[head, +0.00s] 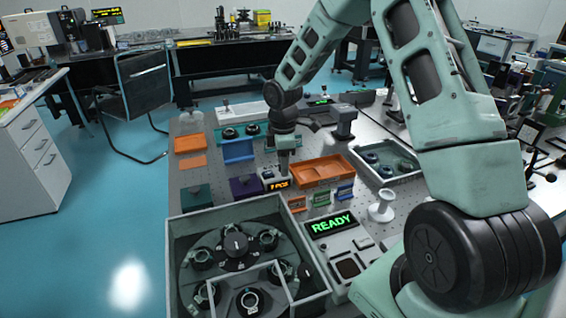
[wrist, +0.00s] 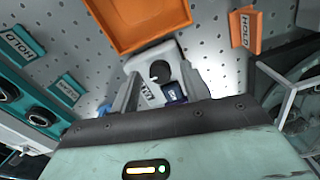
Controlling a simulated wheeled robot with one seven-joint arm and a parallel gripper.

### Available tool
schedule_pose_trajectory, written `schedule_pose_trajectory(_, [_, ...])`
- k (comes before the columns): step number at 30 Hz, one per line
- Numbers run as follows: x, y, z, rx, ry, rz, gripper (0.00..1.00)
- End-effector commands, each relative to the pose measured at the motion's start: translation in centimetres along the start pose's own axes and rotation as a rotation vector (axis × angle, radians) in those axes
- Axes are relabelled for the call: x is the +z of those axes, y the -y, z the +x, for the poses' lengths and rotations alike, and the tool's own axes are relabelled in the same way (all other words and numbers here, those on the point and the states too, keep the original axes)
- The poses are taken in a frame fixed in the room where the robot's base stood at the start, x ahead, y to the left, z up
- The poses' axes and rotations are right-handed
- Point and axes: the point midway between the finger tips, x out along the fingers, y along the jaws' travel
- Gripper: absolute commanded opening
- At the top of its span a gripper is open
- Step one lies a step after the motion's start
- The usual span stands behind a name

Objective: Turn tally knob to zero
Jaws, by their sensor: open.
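The tally unit is a small pale box (wrist: 140,62) with a round black knob (wrist: 160,72) on top. A partly readable label lies below the knob in the wrist view. My gripper (wrist: 160,78) is open, one finger on each side of the knob in the picture; I cannot tell whether they touch it. In the head view my gripper (head: 283,164) points down over the box, hiding most of the knob. A small display (head: 277,185) on the unit's front shows orange text ending in "POS"; its first character is unclear.
An orange tray (head: 322,171) stands right of the unit and a purple block (head: 245,187) left of it. A green READY display (head: 331,224) and a grey bin (head: 186,217) with a black carousel are nearer. An orange HOLD sign (wrist: 244,30) stands nearby.

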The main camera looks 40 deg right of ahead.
Motion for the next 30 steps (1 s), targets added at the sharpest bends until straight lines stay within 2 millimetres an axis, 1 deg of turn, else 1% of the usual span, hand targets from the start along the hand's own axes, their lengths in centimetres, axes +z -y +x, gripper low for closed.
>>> schedule_pose_trajectory(3, [0.01, 0.02, 0.41, 0.000, 0.001, 0.000, 0.46])
schedule_pose_trajectory(10, [0.00, 0.02, 0.46, 0.000, 0.001, 0.000, 0.46])
schedule_pose_trajectory(11, [0.00, 0.02, 0.46, 0.000, 0.001, 0.000, 0.43])
schedule_pose_trajectory(12, [0.00, 0.02, 0.46, 0.000, 0.000, 0.000, 0.32])
schedule_pose_trajectory(14, [0.00, 0.02, 0.45, 0.000, 0.000, 0.000, 0.15])
schedule_pose_trajectory(15, [0.00, 0.02, 0.45, 0.000, 0.000, 0.000, 0.04])
schedule_pose_trajectory(16, [0.00, 0.02, 0.44, 0.000, 0.000, 0.000, 0.01])
schedule_pose_trajectory(23, [-0.01, 0.02, 0.42, 0.000, 0.000, 0.010, 0.01])
schedule_pose_trajectory(30, [-0.04, 0.01, 0.37, 0.000, 0.001, 0.094, 0.01])
